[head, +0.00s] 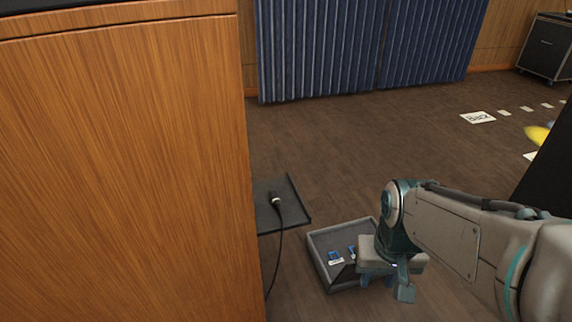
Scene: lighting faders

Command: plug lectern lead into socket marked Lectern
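A black plug with a pale end (276,200) lies on a small dark shelf (293,212) beside the wooden cabinet. Its black cable (279,250) hangs down over the shelf's front edge. I see no tag on it, so I cannot tell if it is the lectern lead. No socket marked Lectern shows in this view. My gripper (387,288) points down to the right of the shelf, over the right side of a grey tray. Its fingers are apart, with nothing visible between them. It is well clear of the plug.
The grey open tray (325,268) on the floor holds small blue-and-white items (335,257). The tall wooden cabinet (120,160) fills the left. Blue curtains (340,45) hang behind. A "Back" floor card (478,117) lies right, near something yellow (537,135). The middle floor is clear.

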